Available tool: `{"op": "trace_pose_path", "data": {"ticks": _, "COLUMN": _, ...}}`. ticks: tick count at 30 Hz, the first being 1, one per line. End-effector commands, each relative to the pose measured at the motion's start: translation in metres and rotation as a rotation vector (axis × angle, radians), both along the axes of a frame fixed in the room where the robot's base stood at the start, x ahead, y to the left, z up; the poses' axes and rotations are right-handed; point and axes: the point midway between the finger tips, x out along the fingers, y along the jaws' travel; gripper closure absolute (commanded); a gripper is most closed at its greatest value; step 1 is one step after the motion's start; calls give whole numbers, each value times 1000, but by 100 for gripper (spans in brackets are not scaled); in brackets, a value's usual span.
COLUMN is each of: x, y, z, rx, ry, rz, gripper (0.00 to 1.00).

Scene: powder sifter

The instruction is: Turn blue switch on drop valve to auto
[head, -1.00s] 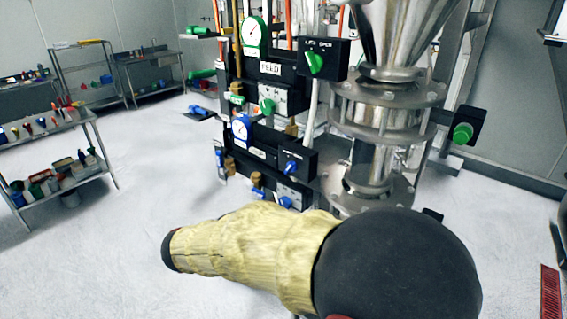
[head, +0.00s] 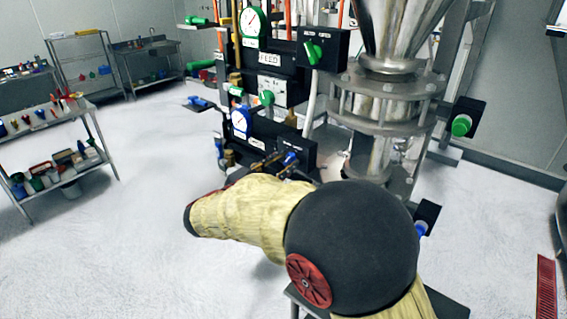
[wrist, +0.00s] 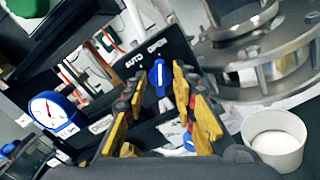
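The blue switch (wrist: 159,77) is on a black box whose face is lettered AUTO and OPEN in the wrist view. Its white line stands about upright in that picture; I cannot tell which label it is at. My gripper (wrist: 152,90) is open, with yellow-padded fingers on either side of the switch. The fingers look apart from it, but contact is hard to judge. In the head view the blue switch (head: 290,158) shows on the black box at the end of my gripper (head: 272,163), and my arm hides the area below.
A green switch (head: 314,52) is on a box above. A round blue-rimmed gauge (wrist: 47,112) is at left. A white cup (wrist: 274,138) stands at right. The steel hopper and flanges (head: 388,105) are close on the right. Open floor lies at left.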

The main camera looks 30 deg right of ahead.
Motion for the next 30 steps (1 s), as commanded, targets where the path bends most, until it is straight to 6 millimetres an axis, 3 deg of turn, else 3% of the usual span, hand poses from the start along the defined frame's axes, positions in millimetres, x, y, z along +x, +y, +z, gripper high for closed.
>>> {"op": "trace_pose_path", "data": {"ticks": 8, "x": 1, "y": -2, "z": 0, "rx": 1, "ry": 0, "rz": 0, "gripper": 73}}
{"op": "trace_pose_path", "data": {"ticks": 23, "x": 1, "y": -2, "z": 0, "rx": 1, "ry": 0, "rz": 0, "gripper": 100}}
{"op": "trace_pose_path", "data": {"ticks": 30, "x": 1, "y": -2, "z": 0, "rx": 1, "ry": 0, "rz": 0, "gripper": 100}}
